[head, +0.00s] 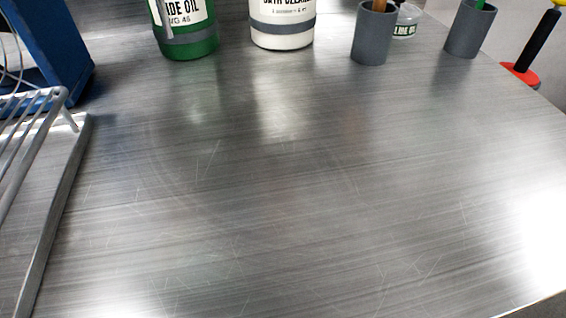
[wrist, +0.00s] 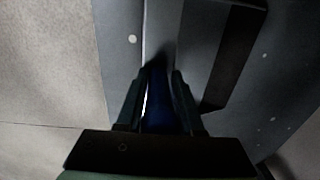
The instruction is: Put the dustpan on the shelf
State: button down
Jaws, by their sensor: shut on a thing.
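In the wrist view my gripper (wrist: 157,85) is shut on a dark blue piece that runs between its two fingers. The piece looks like the handle of the dustpan (wrist: 159,105), but the image is dim and the rest of the dustpan cannot be made out for sure. My gripper and the dustpan do not show in the head view. I cannot pick out the shelf in either view.
The head view shows a brushed metal tabletop (head: 270,190), clear in the middle. A green oil container (head: 190,40), a white bottle (head: 283,28) and grey cups (head: 374,35) stand at the back. A wire rack (head: 35,105) is at left. A grey panel (wrist: 120,45) lies beyond my gripper.

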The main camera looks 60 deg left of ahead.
jog(key=c, duration=0.5)
grip_release()
jog(key=shift+f, duration=0.1)
jog(key=shift+c, duration=0.2)
notch_tip(320, 180, up, 12)
jog(key=p, duration=0.5)
jog(key=shift+d+p, duration=0.1)
jog(key=shift+p, duration=0.3)
jog(key=shift+s, duration=0.1)
